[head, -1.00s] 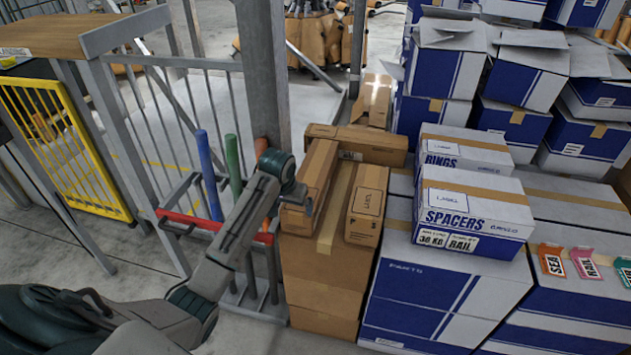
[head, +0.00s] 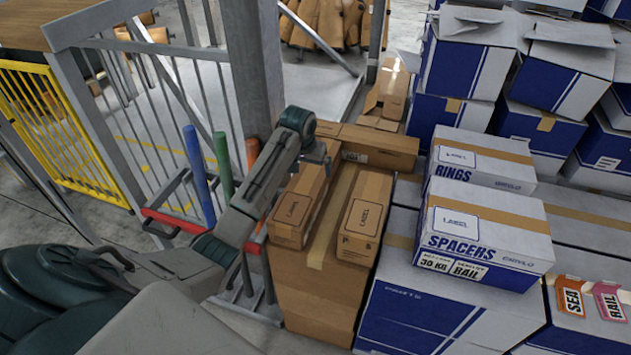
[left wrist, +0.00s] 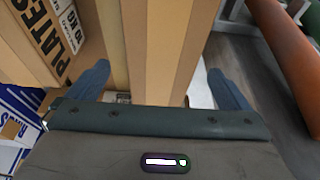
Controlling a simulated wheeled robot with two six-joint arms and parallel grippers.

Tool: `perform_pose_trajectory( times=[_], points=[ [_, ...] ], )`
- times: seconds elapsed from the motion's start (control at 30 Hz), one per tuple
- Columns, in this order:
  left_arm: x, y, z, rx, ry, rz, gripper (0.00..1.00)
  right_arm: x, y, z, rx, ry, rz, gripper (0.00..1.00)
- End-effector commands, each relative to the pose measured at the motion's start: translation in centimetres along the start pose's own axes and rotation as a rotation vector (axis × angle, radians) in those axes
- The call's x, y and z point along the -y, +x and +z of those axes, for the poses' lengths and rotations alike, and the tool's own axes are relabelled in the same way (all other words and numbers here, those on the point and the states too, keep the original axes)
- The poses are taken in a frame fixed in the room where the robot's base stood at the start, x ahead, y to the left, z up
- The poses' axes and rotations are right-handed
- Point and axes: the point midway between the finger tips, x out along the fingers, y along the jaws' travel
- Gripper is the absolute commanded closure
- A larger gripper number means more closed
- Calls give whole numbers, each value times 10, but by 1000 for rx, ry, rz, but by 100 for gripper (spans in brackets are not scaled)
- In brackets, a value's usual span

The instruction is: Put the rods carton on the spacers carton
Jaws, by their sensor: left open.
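The spacers carton (head: 480,240) is white and blue with a brown tape strip, printed SPACERS, 30 KG and RAIL. It sits upright on a larger blue-and-white box at the right. No carton shows a readable RODS print, so I cannot tell for sure which one it is. Two small brown cartons lie side by side on a brown stack, a left one (head: 292,218) and a right one (head: 360,218). My left gripper (head: 318,152) is over the far end of the left one. In the left wrist view its open fingers (left wrist: 155,85) stand either side of brown cardboard. My right gripper is not in view.
A rings carton (head: 485,160) stands directly behind the spacers carton. A brown carton (head: 385,148) lies across behind the brown pair. A carton printed PLATES (left wrist: 45,35) shows in the left wrist view. A grey post (head: 255,70) and coloured poles stand beside my left arm.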

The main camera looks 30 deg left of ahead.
Motion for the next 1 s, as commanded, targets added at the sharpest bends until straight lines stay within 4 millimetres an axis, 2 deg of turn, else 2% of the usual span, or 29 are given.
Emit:
perform_pose_trajectory(
  times=[0.2, 0.47, 0.7, 0.83, 1.0],
  points=[
    [0, 35, 1, 4, -1, 1, 0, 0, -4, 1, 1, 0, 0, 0],
    [1, 55, 0, 3, 0, 0, 0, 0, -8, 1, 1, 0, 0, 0],
    [2, 88, 0, 3, 0, 1, 0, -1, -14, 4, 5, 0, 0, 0],
    [2, 98, 0, 1, 1, 0, 0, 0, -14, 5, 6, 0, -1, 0],
    [2, 99, 0, 0, 1, 0, 0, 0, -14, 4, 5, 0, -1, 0]
  ],
)
